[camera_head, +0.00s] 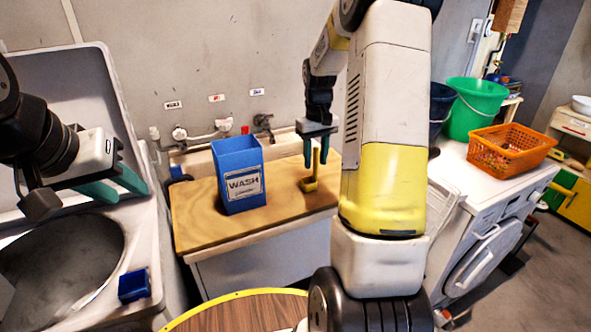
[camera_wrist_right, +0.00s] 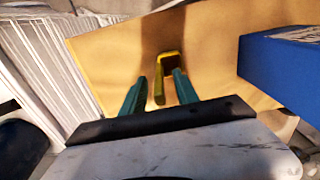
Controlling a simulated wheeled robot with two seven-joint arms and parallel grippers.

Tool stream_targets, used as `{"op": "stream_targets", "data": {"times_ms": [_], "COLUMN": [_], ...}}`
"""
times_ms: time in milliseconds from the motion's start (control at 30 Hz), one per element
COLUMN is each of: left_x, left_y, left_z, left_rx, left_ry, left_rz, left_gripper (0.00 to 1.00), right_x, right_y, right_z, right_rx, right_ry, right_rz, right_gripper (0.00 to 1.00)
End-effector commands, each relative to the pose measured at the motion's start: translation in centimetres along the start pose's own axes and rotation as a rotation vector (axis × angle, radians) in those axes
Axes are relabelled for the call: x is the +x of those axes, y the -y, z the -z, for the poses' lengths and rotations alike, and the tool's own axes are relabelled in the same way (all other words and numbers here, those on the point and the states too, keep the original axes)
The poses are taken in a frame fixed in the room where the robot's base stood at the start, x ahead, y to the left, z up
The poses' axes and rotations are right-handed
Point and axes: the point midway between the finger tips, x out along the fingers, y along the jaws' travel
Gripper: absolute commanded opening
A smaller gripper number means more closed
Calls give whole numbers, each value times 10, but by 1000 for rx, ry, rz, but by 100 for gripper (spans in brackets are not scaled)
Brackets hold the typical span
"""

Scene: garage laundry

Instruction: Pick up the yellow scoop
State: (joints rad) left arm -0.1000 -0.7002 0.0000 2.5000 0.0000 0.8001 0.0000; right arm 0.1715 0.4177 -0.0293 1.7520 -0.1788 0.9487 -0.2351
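The yellow scoop (camera_head: 309,185) stands on the wooden counter top, its handle pointing up. In the right wrist view the scoop's handle (camera_wrist_right: 159,90) lies between the two teal fingers, and its bowl end (camera_wrist_right: 183,88) shows beyond. My right gripper (camera_head: 317,150) points down over the scoop. In the right wrist view my right gripper (camera_wrist_right: 159,92) is open, with gaps visible between fingers and handle. My left gripper (camera_head: 120,188) is open and empty at the left, above the white washer.
A blue WASH box (camera_head: 240,183) stands left of the scoop on the wooden counter (camera_head: 190,232). A small blue container (camera_head: 134,286) is at lower left. A green bucket (camera_head: 474,108) and an orange basket (camera_head: 512,148) stand on the right machine.

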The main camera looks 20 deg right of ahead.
Motion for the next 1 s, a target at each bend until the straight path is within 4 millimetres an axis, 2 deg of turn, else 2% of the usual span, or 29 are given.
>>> {"op": "stream_targets", "data": {"times_ms": [100, 200, 467, 600, 667, 1000], "left_x": [0, 0, 0, 0, 0, 0], "left_y": [0, 0, 0, 0, 0, 0], "left_z": [0, 0, 0, 0, 0, 0], "left_rx": [0, 0, 0, 0, 0, 0], "left_ry": [0, 0, 0, 0, 0, 0], "left_rz": [0, 0, 0, 0, 0, 0], "left_gripper": [36, 36, 36, 36, 36, 36], "right_x": [19, 28, 30, 30, 30, 29], "right_y": [0, 0, -1, -1, -1, -1], "right_z": [0, 0, 0, 0, 0, 0], "right_rx": [0, 0, 1, 1, 1, 1], "right_ry": [2, 1, -1, -1, -1, -1], "right_rz": [0, 0, -1, 0, 0, 0], "right_gripper": [36, 36, 36, 9, 0, 0]}}
